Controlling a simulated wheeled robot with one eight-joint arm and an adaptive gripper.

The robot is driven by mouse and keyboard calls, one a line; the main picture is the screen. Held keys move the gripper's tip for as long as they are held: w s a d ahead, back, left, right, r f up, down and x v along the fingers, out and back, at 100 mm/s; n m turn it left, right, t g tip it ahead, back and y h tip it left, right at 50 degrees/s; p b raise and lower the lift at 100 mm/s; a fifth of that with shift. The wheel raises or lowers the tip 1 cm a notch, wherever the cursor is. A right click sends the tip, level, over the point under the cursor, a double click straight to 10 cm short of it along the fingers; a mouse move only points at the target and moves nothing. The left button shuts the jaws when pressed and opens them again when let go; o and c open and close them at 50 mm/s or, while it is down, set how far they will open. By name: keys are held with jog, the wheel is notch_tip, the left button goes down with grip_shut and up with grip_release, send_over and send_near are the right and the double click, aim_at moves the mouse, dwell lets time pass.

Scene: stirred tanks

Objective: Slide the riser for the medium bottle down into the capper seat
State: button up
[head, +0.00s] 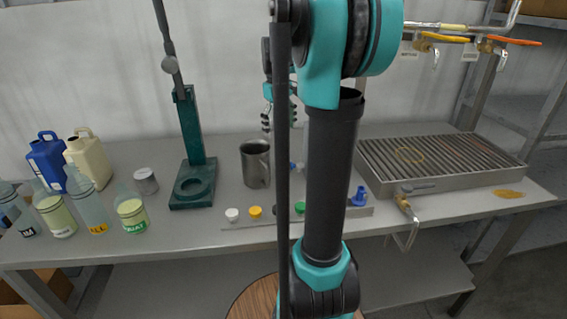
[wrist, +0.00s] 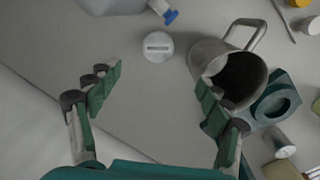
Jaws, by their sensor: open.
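A round pale disc with a dark label (wrist: 158,46) lies flat on the table, beyond and between my fingertips in the wrist view; I cannot read its label. It looks like a riser. A short grey cylinder (head: 146,180) stands left of the capper and also shows in the wrist view (wrist: 280,141); I cannot tell whether it is another riser. The dark green capper (head: 192,183) stands upright, its round seat (wrist: 276,103) empty. My gripper (wrist: 158,77) is open and empty above the table, apart from the disc. In the head view my arm partly hides it.
A steel mug (head: 256,164) stands between capper and arm, close to my right finger in the wrist view. A container with a blue tip (wrist: 171,16) lies near the disc. Several bottles (head: 131,212) stand left. A slatted metal unit (head: 440,160) fills the right.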

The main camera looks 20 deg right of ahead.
notch_tip(320, 180, up, 2)
jog(key=a+r+n, duration=0.1)
jog(key=n, duration=0.6)
jog(key=n+h, duration=0.1)
jog(key=n, duration=0.4)
send_over(283, 161)
jog(key=a, duration=0.1)
jog(key=f, duration=1)
jog(key=shift+s+a+f, duration=0.1)
jog(key=shift+s+f, duration=0.1)
jog(key=shift+f, duration=0.1)
jog(key=shift+w+d+f, duration=0.1)
jog(key=shift+d+f, duration=0.05)
jog(key=shift+f, duration=0.75)
jog(key=shift+d+f, duration=0.2)
jog(key=shift+f, duration=0.75)
jog(key=shift+w+d+f, duration=0.1)
jog(key=shift+d+f, duration=0.05)
jog(key=shift+f, duration=0.75)
jog(key=shift+c, duration=0.4)
jog(key=c, duration=1.4)
jog(key=shift+r, duration=0.1)
